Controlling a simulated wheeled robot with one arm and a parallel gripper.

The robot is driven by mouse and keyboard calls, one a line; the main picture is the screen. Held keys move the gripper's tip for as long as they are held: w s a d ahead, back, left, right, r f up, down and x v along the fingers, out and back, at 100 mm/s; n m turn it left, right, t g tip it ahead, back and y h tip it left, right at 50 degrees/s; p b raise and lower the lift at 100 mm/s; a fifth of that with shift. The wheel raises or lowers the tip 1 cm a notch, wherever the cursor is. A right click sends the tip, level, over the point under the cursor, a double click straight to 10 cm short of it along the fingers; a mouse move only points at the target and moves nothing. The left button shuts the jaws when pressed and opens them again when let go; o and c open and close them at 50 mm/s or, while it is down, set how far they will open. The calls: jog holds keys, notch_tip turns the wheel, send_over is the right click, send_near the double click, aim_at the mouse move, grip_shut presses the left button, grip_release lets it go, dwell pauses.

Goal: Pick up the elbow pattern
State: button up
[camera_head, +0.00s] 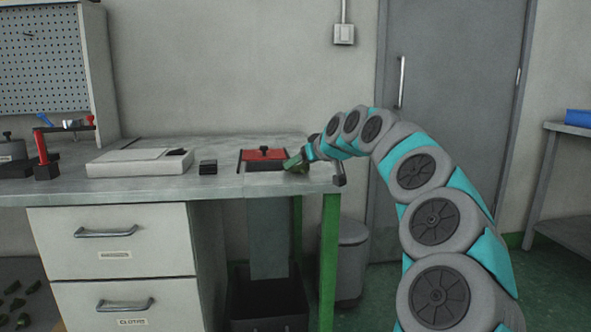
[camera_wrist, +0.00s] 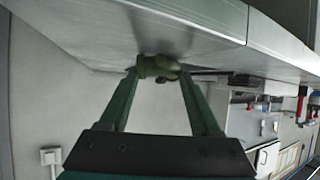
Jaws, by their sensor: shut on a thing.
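The elbow pattern (camera_wrist: 158,67) is a small olive-green curved piece, seen in the wrist view between the tips of my two green fingers. My gripper (camera_wrist: 160,74) is shut on it. In the head view the green elbow pattern (camera_head: 295,163) shows at the right end of the bench, just right of a red-topped block. My gripper (camera_head: 302,160) reaches in there from the right. Whether the pattern touches the bench top is hard to tell.
The grey bench (camera_head: 228,181) carries a red-topped block (camera_head: 264,154), a small black block (camera_head: 208,167), a flat white device (camera_head: 139,162) and a red clamp (camera_head: 42,149). A dark open bin (camera_head: 268,307) stands below, and a grey bin (camera_head: 352,262) beside the green leg.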

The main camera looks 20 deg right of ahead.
aim_at(302, 168)
jog(key=shift+d+r, duration=0.1)
jog(key=shift+d, duration=0.2)
grip_shut()
jog(key=shift+r, duration=0.35)
jog(key=shift+a+r, duration=0.1)
jog(key=shift+r, duration=1.15)
jog(key=s+a, duration=0.3)
jog(key=s, duration=0.4)
jog(key=s+a+r, duration=0.1)
jog(key=s+a, duration=0.2)
jog(key=s, duration=0.4)
jog(key=shift+s+a+r+b, duration=0.15)
jog(key=shift+s+r+b, duration=0.15)
jog(key=shift+s+b, duration=0.1)
